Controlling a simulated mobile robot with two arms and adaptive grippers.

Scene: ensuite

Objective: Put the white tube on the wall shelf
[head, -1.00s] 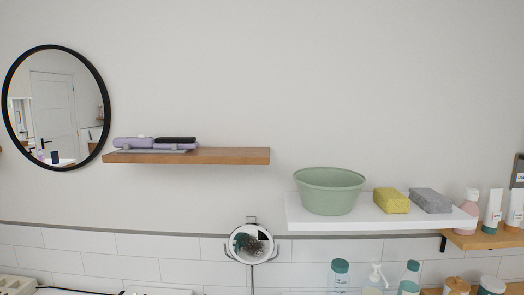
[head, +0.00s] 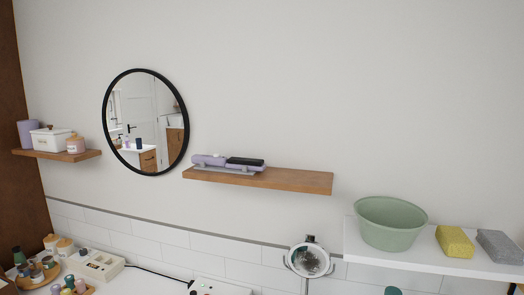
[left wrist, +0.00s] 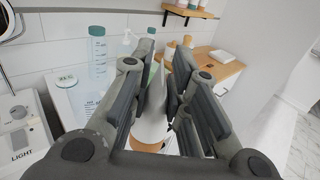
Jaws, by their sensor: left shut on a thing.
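My left gripper (left wrist: 158,82) is shut on a white tube (left wrist: 151,118) in the left wrist view. The tube is partly hidden between the dark fingers. In the head view, a wooden wall shelf (head: 298,181) in the middle holds a purple and black device at its left part; its right part is bare. A second wooden wall shelf (head: 91,155) at the left holds jars and a white box. A white wall shelf (head: 410,264) at the right holds a green basin and two sponge-like blocks. Neither gripper shows in the head view.
A round black-framed mirror (head: 146,122) hangs left of the middle shelf. A small round mirror (head: 309,261) stands below that shelf. In the left wrist view, bottles (left wrist: 97,52) stand left of the gripper, and a wooden surface (left wrist: 212,75) with containers lies beyond it.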

